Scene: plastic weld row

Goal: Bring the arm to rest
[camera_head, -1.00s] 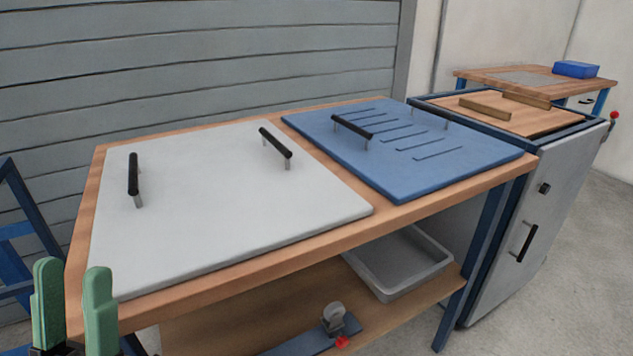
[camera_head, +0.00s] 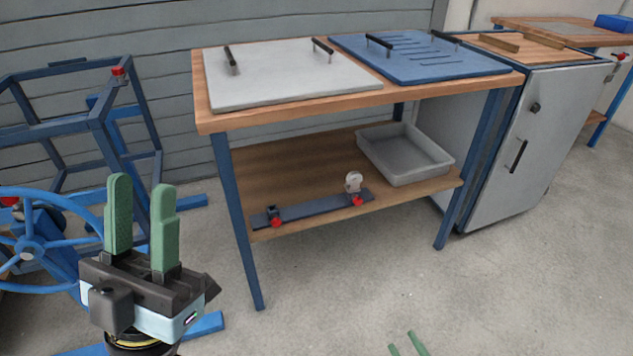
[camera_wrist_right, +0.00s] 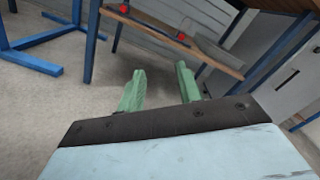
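My left gripper (camera_head: 140,218) stands upright at the lower left of the head view, in front of the blue frame and wheel. Its two green fingers are apart with nothing between them. My right gripper (camera_head: 408,343) shows only as two green fingertips at the bottom edge of the head view, over the floor. In the right wrist view its green fingers (camera_wrist_right: 160,86) are spread and empty, with bare floor between them. Neither gripper touches the workbench.
A wooden workbench (camera_head: 300,104) carries a white plate (camera_head: 290,78) and a blue plate (camera_head: 420,62) with black handles. Its lower shelf holds a grey tray (camera_head: 405,155) and a clamp bar (camera_head: 310,208). A blue handwheel (camera_head: 28,248) stands left. Open floor lies in front.

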